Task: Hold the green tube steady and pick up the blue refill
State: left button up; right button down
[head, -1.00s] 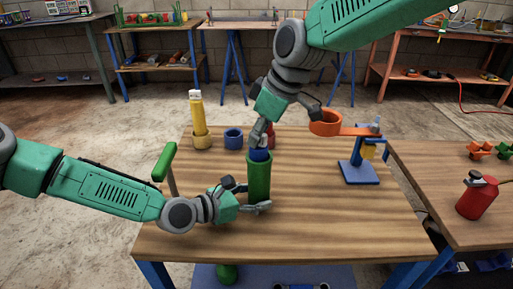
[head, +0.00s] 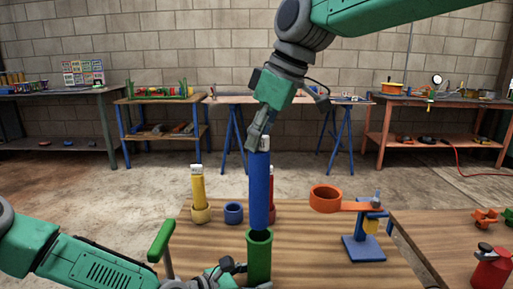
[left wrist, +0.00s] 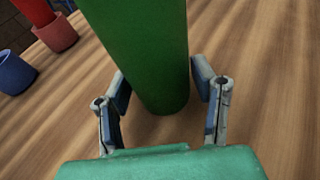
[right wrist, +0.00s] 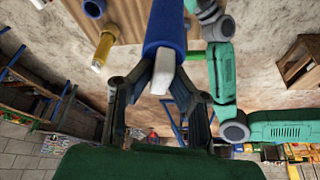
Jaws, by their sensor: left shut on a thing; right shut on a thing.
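The green tube (head: 259,259) stands upright on the wooden table, and its open top rim shows in the head view. My left gripper (head: 243,277) is shut around its lower part. The left wrist view shows the tube (left wrist: 145,50) between the two fingers (left wrist: 163,95). The blue refill (head: 259,190) is upright above the tube, its lower end at or just above the rim; I cannot tell whether it is fully clear. My right gripper (head: 261,140) is shut on its pale top end. The right wrist view shows the refill (right wrist: 165,30) between the fingers (right wrist: 164,85).
Behind the tube stand a yellow refill (head: 198,188) in a yellow holder, an empty blue ring holder (head: 233,213) and a partly hidden red refill (head: 271,185). An orange ring (head: 326,198) on a blue stand is to the right. A green-handled post (head: 161,240) is at left.

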pick_arm(q)
jog(key=o, duration=0.9)
